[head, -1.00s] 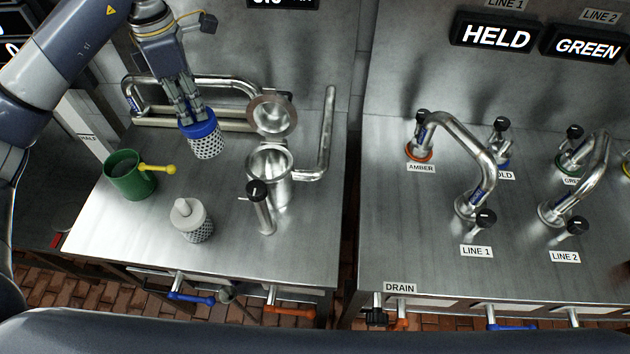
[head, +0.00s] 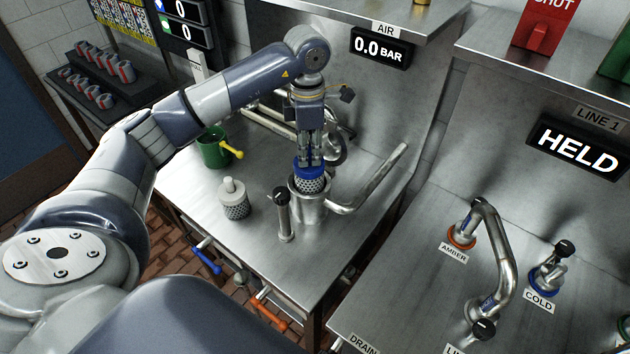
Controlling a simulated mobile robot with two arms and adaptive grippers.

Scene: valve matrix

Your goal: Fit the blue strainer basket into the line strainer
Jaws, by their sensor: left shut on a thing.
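The blue strainer basket (head: 311,172) has a blue top ring and a pale perforated body. My left gripper (head: 309,160) points down and is shut on its top. The basket is at the mouth of the line strainer (head: 311,208), an upright steel cup with a pipe on its right. The lower part of the basket is hidden by the strainer's rim and wall. I cannot tell whether it is fully seated. The strainer's round lid is mostly hidden behind my gripper. My right gripper is not in view.
A grey perforated basket (head: 234,199) stands on the steel bench left of the strainer. A black-capped valve post (head: 283,213) stands close in front of the strainer. An air display (head: 383,48) reads 0.0 bar.

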